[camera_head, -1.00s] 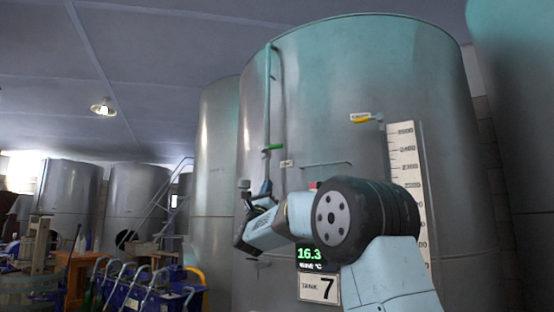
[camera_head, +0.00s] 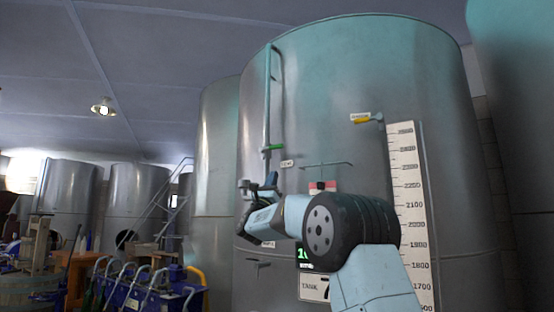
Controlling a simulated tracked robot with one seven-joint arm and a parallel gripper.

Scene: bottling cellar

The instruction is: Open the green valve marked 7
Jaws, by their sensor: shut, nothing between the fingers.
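The green valve handle (camera_head: 272,148) lies crosswise on the thin vertical pipe (camera_head: 267,95) at the left of the big steel tank. A small white tag (camera_head: 287,163) is beside it; its text is too small to read. The number plate (camera_head: 312,287) low on the tank reads "TANK", with its 7 partly hidden by my arm. My gripper (camera_head: 270,181) is small in view, shut and empty. It appears below the green handle and apart from it, in front of the lower pipe. Its depth from the pipe is hard to judge.
A yellow handle (camera_head: 361,120) with a tag sits higher on the tank (camera_head: 330,80). A level scale (camera_head: 410,200) runs down its right. A horizontal bar (camera_head: 328,164) and a red-and-white label (camera_head: 322,187) are mid-tank. Blue carts (camera_head: 140,295) and a ladder (camera_head: 170,200) stand left.

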